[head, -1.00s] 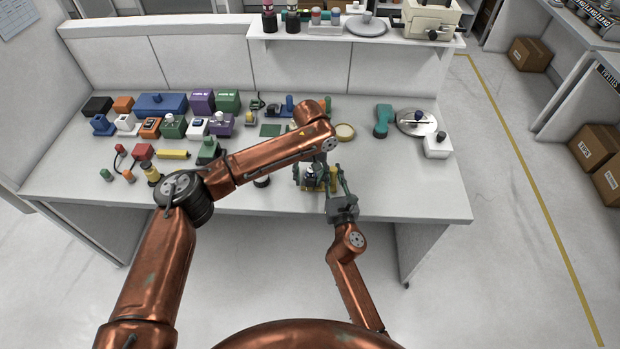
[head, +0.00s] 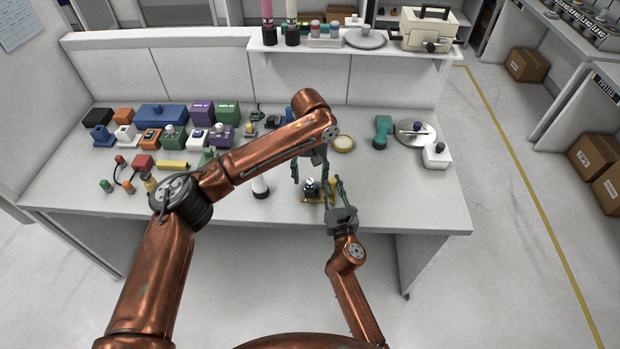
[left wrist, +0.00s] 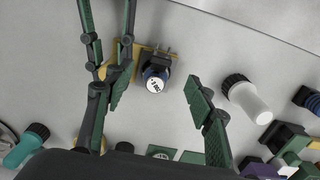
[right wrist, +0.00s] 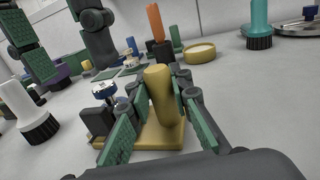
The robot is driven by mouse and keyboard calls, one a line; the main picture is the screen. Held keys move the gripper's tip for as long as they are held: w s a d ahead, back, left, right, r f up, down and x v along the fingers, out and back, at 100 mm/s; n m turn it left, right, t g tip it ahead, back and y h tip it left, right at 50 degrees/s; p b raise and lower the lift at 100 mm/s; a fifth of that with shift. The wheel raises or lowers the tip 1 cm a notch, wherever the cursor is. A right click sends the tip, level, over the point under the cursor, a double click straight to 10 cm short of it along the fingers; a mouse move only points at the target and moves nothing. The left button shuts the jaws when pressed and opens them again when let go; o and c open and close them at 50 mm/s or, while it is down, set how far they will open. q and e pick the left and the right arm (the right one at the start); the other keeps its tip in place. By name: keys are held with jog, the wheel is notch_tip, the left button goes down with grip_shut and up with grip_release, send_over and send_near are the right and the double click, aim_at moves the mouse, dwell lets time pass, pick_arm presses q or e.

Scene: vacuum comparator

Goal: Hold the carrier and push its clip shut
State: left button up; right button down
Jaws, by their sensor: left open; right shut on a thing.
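The carrier has a yellow base (right wrist: 150,138) with an upright yellow post (right wrist: 160,90) and a dark block (right wrist: 97,120) topped by a blue-and-white knob (right wrist: 105,90). In the head view the carrier (head: 311,198) sits near the table's front edge. My right gripper (right wrist: 160,108) is shut on the yellow post; its fingers (head: 338,188) also show in the head view. My left gripper (left wrist: 158,90) is open and empty above the carrier, its fingers apart on either side of the knob (left wrist: 155,80). I cannot tell whether the clip is shut.
A white bottle with a black base (head: 261,187) stands left of the carrier. Several coloured blocks fill the table's left side. The front right is clear.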

pick_arm(q)
notch_tip(320, 180, up, 12)
dwell(0.6)
pick_arm(e)
jog(key=c, duration=1.7)
grip_release()
jog(key=s, duration=0.4)
jog(key=s+d, duration=0.1)
jog(key=s, duration=0.2)
jog(key=s+d, duration=0.1)
jog(key=s, duration=0.3)
jog(key=shift+s+d, duration=0.2)
jog(key=shift+s, duration=0.15)
pick_arm(q)
jog(key=shift+f, duration=0.1)
